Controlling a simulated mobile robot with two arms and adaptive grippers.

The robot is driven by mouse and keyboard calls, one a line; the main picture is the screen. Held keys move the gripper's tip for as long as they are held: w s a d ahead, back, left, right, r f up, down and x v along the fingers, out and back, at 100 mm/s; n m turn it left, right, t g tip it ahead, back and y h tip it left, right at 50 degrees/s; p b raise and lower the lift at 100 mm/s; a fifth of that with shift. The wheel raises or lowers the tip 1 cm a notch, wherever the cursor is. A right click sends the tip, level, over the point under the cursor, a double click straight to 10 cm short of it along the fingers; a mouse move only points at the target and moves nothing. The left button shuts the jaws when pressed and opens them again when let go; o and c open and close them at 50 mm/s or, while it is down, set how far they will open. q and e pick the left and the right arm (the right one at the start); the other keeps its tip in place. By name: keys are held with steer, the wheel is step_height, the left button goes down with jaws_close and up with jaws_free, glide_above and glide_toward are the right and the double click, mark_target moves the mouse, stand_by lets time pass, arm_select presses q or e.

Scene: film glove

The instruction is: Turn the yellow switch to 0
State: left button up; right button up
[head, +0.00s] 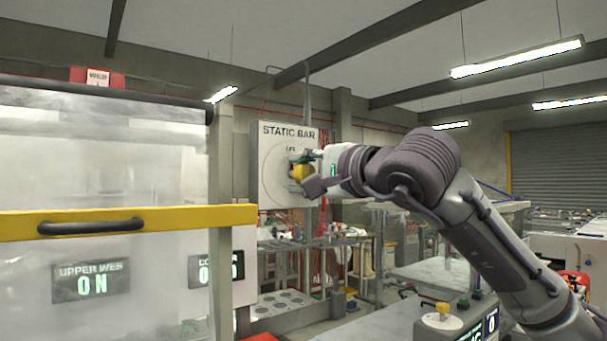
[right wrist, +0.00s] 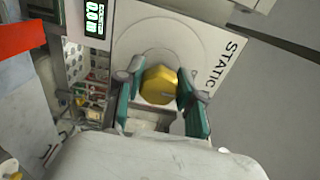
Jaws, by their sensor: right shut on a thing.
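The yellow switch (head: 299,173) sits on a pale round dial on the "STATIC BAR" panel (head: 268,150), in the middle of the head view. It also shows in the right wrist view (right wrist: 159,85), with a thin mark on its face. My right gripper (head: 303,170) is at the switch, its green-padded fingers (right wrist: 160,98) on either side, shut on it. The gripper and arm hide part of the dial and its lettering in the head view, so I cannot read which position the switch points to. My left gripper is not in view.
A film machine with a yellow bar (head: 170,218) and black handle (head: 90,227) fills the left. Its displays (head: 92,283) include "UPPER WEB ON". Another yellow knob (head: 443,308) sits on a console at lower right. Benches stand behind my right arm.

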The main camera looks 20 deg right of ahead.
stand_by(0.6)
steer(key=o, duration=1.2)
steer(key=shift+c, duration=0.2)
steer(key=v, duration=1.2)
